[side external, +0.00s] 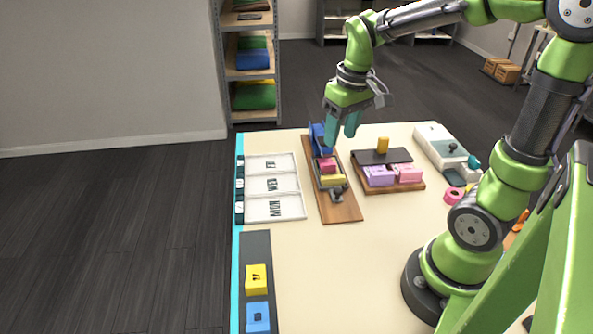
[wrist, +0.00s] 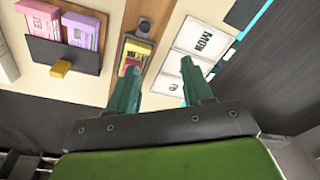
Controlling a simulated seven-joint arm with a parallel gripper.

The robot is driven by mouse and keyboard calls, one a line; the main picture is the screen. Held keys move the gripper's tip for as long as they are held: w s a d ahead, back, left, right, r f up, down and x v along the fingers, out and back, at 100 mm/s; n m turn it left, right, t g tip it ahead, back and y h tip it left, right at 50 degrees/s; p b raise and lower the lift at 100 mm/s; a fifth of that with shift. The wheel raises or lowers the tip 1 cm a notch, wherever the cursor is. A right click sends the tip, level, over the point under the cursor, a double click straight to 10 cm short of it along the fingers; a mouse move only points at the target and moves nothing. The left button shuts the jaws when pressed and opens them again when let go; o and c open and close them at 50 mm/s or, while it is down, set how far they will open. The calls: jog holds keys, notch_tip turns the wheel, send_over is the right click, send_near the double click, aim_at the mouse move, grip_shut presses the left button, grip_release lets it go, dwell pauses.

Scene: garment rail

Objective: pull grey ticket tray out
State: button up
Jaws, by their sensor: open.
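A dark grey tray (side external: 384,156) with a yellow knob (side external: 383,145) sits on a wooden base, with purple (side external: 379,176) and pink (side external: 407,173) ticket blocks at its near side. The wrist view shows the grey tray (wrist: 66,54) and its yellow knob (wrist: 60,68) at upper left. My gripper (side external: 342,137) is open and empty, fingers pointing down, above the table's far side, left of the knob in the side view. In the wrist view my gripper (wrist: 161,68) is right of the tray, apart from it.
A wooden board (side external: 344,209) carries red and yellow blocks and a blue part (side external: 318,137) near my fingers. White day-labelled panels (side external: 273,184) lie left of it. A white device (side external: 446,152) stands right of the tray. The table's front middle is clear.

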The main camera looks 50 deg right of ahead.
aim_at(338, 189)
jog(key=f+n, duration=0.1)
jog(key=f, duration=0.4)
jog(key=d+f+g, duration=0.1)
jog(key=f, duration=0.5)
jog(key=d+f+n, duration=0.1)
jog(key=f, duration=0.4)
jog(key=shift+w+f+n+g, duration=0.2)
jog(key=shift+f+n+g, duration=0.1)
grip_shut()
